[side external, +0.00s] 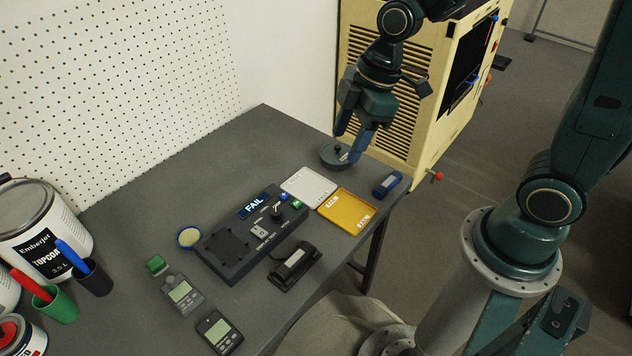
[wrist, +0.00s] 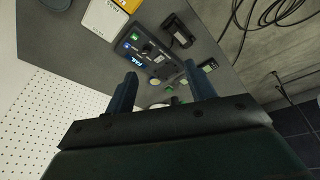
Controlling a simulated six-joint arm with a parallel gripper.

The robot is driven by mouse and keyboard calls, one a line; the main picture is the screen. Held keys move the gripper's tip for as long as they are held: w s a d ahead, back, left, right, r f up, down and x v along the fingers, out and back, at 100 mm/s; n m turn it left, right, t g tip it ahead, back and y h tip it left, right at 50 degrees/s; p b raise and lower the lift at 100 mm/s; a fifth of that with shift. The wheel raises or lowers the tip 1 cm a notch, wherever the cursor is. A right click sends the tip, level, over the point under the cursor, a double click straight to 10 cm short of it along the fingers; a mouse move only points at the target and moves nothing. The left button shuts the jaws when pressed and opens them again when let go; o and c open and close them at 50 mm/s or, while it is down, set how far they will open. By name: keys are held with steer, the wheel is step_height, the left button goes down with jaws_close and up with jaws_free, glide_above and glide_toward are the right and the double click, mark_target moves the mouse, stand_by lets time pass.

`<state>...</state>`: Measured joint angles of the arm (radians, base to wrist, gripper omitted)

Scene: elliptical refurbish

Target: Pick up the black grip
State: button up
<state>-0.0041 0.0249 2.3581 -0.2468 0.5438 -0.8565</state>
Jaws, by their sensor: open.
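A black block-like object with a pale label, which looks like the black grip (side external: 284,278), lies on the grey table near its front edge, right beside the dark test box (side external: 225,243). In the wrist view the black grip (wrist: 183,29) is at the upper middle, beyond my fingers. My gripper (side external: 349,146) is open and empty at the far end of the table, above or beside a round dark dish with a knob (side external: 330,160). It is well apart from the black grip. In the wrist view my gripper (wrist: 159,76) shows two spread fingers.
Two handheld meters, pen cups and paint cans stand at the near left. A pegboard wall borders the table.

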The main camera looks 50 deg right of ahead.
steer(key=w+a+f+n+g+y, duration=0.1)
steer(key=a+f+n, duration=0.1)
steer(key=f, duration=0.4)
steer(key=w+a+f+n+g+y, duration=0.1)
steer(key=w+a+f+n, duration=0.1)
steer(key=f+n, duration=0.2)
steer(key=shift+d+x, duration=0.35)
steer(key=shift+x, duration=1.45)
steer(key=shift+f, duration=0.2)
glide_above(303, 250)
steer(key=d, duration=0.2)
steer(key=shift+w+d+f, duration=0.1)
steer(key=shift+f, duration=3.85)
steer(key=shift+x, duration=2.55)
steer(key=c, duration=1.1)
